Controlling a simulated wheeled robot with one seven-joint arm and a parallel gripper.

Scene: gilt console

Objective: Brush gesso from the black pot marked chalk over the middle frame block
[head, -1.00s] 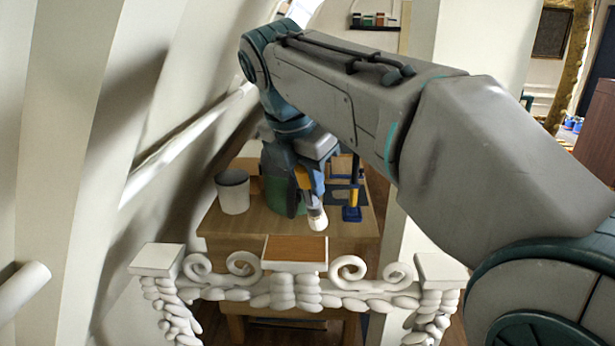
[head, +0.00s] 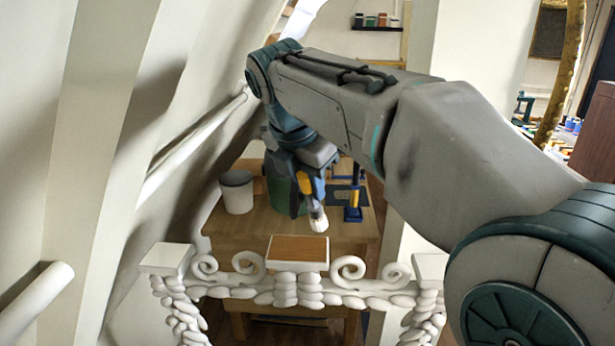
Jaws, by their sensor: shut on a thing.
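My gripper (head: 307,188) is shut on a brush (head: 317,217) and holds it bristles down, slightly tilted. The bristles are white, and a yellow part shows between the fingers. The brush tip appears just behind and right of the middle frame block (head: 298,249); I cannot tell whether it touches anything. That block has a bare brown wood top. The left block (head: 166,258) and right block (head: 430,267) of the carved frame (head: 340,299) are white. I cannot make out a black pot marked chalk; my arm and gripper cover part of the table.
A wooden table (head: 250,229) stands behind the frame. On it are a pale grey pot (head: 237,191), a green object (head: 279,197) partly behind my gripper, and a blue stand (head: 353,211). White scrolls (head: 349,271) rise beside the middle block. A white rail runs along the left wall.

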